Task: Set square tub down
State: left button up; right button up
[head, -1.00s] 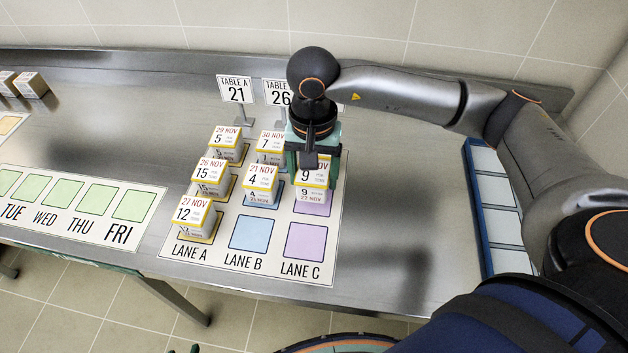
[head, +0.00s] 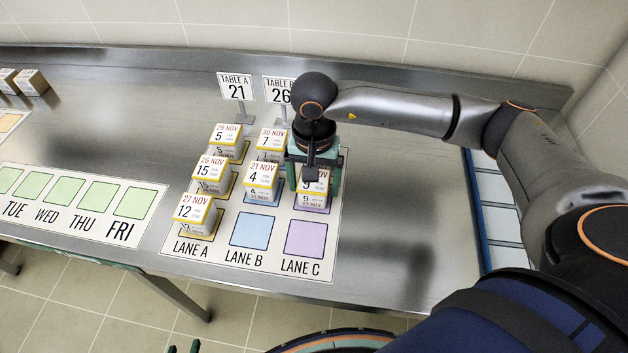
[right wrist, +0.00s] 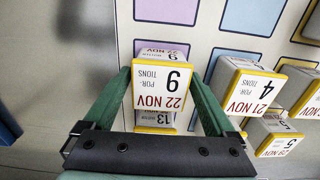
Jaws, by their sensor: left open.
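The square tub (right wrist: 160,88) is white with a yellow-edged lid reading 9 and 22 NOV. In the head view its lower front (head: 312,201) shows beneath my right gripper (head: 314,188). It is upright over the middle purple square of Lane C, seemingly at or very near the mat. In the right wrist view my right gripper's green fingers (right wrist: 160,75) lie against both its sides. The gripper hides part of the tub in the head view. Only dark green tips of my left gripper (head: 184,348) show at the bottom edge, apart and empty.
Tub 4 (head: 262,174) stands beside it in Lane B. A tub marked 13 (right wrist: 155,118) is just behind it in Lane C. The front purple (head: 306,239) and blue (head: 251,230) squares are bare. A blue-edged tray (head: 484,228) lies to the right.

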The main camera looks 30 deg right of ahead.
jog(key=shift+o, duration=0.5)
jog(key=shift+r, duration=0.1)
jog(key=shift+r+p, duration=0.2)
jog(key=shift+p, duration=0.15)
notch_tip(320, 180, up, 12)
jog(key=b, duration=0.1)
